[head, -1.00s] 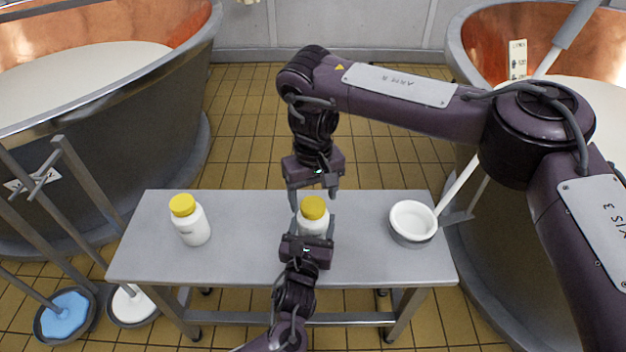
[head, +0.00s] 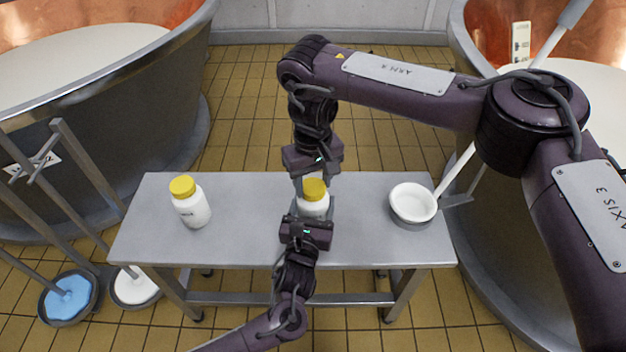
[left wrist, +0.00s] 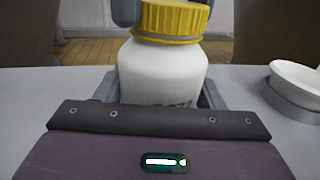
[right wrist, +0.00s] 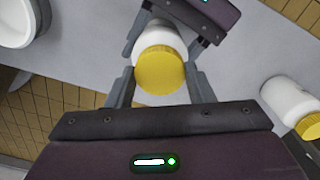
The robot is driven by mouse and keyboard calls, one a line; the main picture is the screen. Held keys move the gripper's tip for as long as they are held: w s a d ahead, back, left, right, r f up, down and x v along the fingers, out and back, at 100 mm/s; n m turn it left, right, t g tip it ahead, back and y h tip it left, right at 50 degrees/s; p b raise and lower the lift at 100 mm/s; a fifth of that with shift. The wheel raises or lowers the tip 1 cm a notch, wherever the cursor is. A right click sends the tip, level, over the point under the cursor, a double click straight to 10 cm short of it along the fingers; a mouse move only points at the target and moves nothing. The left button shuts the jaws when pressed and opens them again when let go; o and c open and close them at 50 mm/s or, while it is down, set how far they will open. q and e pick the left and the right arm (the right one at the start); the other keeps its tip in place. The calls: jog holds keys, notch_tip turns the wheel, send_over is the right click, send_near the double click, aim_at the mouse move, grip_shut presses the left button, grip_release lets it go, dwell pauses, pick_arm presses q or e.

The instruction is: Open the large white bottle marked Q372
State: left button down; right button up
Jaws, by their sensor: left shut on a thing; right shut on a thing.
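The white bottle (head: 313,204) with a yellow cap (head: 314,189) stands upright at the middle of the table. My left gripper (head: 313,208) is shut around the bottle's body from the near side. In the left wrist view the bottle (left wrist: 167,72) shows dark lettering low on its front, mostly hidden by the gripper. My right gripper (head: 313,183) reaches down from the far side and is shut on the yellow cap. In the right wrist view its fingers are on either side of the cap (right wrist: 160,70). The cap sits on the bottle.
A second white bottle (head: 191,208) with a yellow cap stands at the left of the grey table (head: 255,242). Large copper vats (head: 120,110) flank the table. Table surface between these things is clear.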

jog(key=n, duration=0.5)
jog(key=shift+n, duration=0.4)
jog(key=n, duration=0.6)
jog(key=shift+n, duration=0.3)
jog(key=n, duration=0.6)
jog(key=shift+r+n, duration=0.1)
jog(key=shift+n, duration=0.2)
jog(key=n, duration=0.6)
jog(key=shift+n, duration=0.3)
jog(key=n, duration=0.8)
jog(key=shift+n, duration=0.4)
jog(key=n, duration=0.4)
jog(key=shift+n, duration=0.3)
jog(key=n, duration=0.3)
jog(key=shift+n, duration=0.4)
